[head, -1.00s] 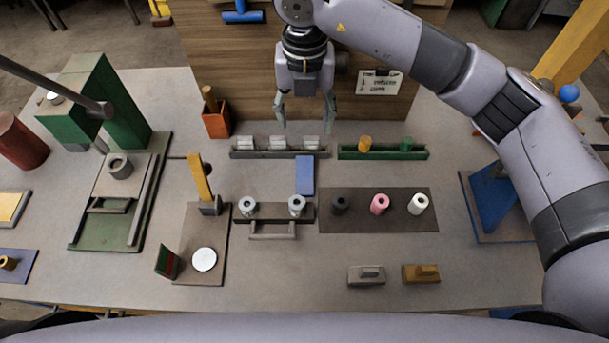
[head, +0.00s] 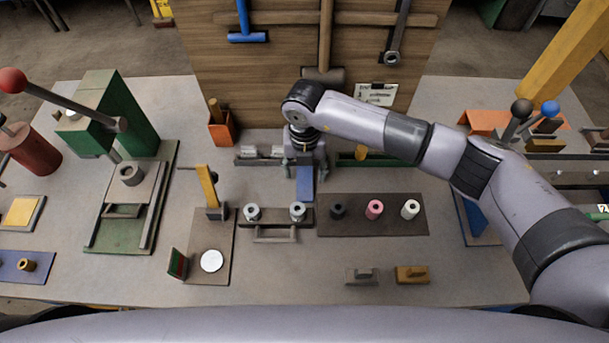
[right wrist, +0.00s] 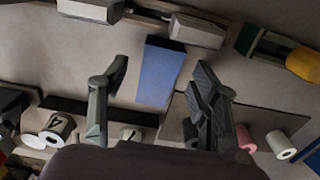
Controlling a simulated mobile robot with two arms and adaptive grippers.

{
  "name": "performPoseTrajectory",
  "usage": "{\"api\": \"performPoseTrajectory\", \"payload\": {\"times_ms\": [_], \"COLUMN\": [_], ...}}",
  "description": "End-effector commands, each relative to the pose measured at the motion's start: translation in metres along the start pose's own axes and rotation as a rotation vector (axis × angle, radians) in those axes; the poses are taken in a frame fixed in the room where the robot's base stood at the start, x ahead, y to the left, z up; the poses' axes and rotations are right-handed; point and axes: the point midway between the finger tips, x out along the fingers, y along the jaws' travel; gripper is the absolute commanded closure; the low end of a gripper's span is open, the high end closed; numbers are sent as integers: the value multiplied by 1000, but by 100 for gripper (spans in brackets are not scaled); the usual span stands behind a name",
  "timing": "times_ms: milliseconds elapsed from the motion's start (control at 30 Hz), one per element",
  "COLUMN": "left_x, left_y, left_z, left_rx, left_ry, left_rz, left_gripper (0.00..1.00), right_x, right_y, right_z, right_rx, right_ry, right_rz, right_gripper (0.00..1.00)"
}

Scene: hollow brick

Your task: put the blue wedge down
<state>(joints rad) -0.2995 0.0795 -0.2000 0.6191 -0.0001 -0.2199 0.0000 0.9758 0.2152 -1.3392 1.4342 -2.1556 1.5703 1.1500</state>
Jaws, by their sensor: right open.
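The blue wedge (head: 305,186) lies on the bench, between the back rack and the holder with two grey rollers. In the right wrist view the wedge (right wrist: 160,76) shows as a long blue block, with its far end near a pale metal block. My right gripper (head: 305,170) is open above the wedge's back part and hides some of it in the head view. In the right wrist view its two fingers (right wrist: 161,80) are spread, one on each side of the wedge with gaps between. My left gripper is not in view.
A rack (head: 259,160) with metal blocks and a green rack (head: 408,161) stand behind. The roller holder (head: 275,219) is in front, and a dark mat (head: 390,228) with several rollers is at the right.

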Motion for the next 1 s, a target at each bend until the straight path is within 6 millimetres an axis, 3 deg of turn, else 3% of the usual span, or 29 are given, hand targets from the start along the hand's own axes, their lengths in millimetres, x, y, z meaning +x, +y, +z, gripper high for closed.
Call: {"api": "performPoseTrajectory", "payload": {"times_ms": [133,367,1000], "left_x": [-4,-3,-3], "left_y": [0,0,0], "left_z": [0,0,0], "left_rx": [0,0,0], "left_ry": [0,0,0], "left_rz": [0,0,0], "left_gripper": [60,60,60], "right_x": [12,14,13], "right_y": [1,1,0], "right_z": [0,0,0], "right_rx": [0,-1,0], "right_ry": [0,-1,-1], "right_rz": [1,1,1], "right_gripper": [43,43,86]}}
